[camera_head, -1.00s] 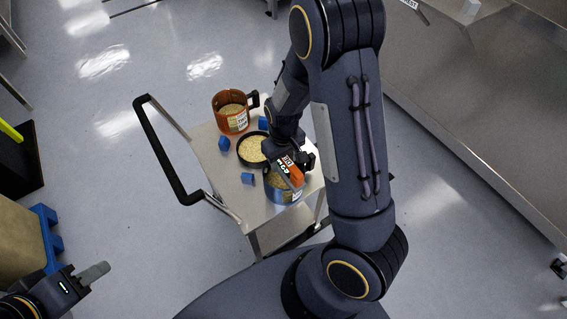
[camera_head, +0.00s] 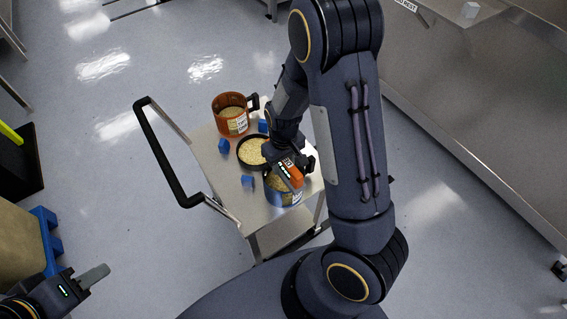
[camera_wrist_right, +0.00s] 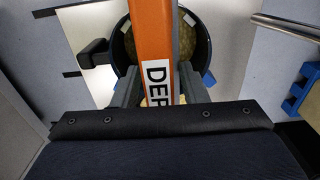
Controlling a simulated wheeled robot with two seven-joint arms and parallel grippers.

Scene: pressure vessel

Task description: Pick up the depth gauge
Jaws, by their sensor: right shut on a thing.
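The depth gauge is an orange bar with a white label reading "DEP", seen in the right wrist view (camera_wrist_right: 154,38). It also shows as a small orange piece in the head view (camera_head: 289,169). My right gripper (camera_wrist_right: 160,88) is shut on the gauge, with one finger on each side of it. The gauge extends over a dark pot of grain (camera_wrist_right: 190,42); its far end is out of view, so I cannot tell whether it touches the grain. My left gripper (camera_head: 84,284) is at the lower left of the head view, away from the cart, only partly seen.
A metal cart (camera_head: 222,182) with a black handle (camera_head: 160,155) carries an orange pot (camera_head: 231,115), a black pan of grain (camera_head: 252,151), a blue pot (camera_head: 283,192) and several blue cubes (camera_head: 248,182). A steel counter (camera_head: 480,110) stands at right.

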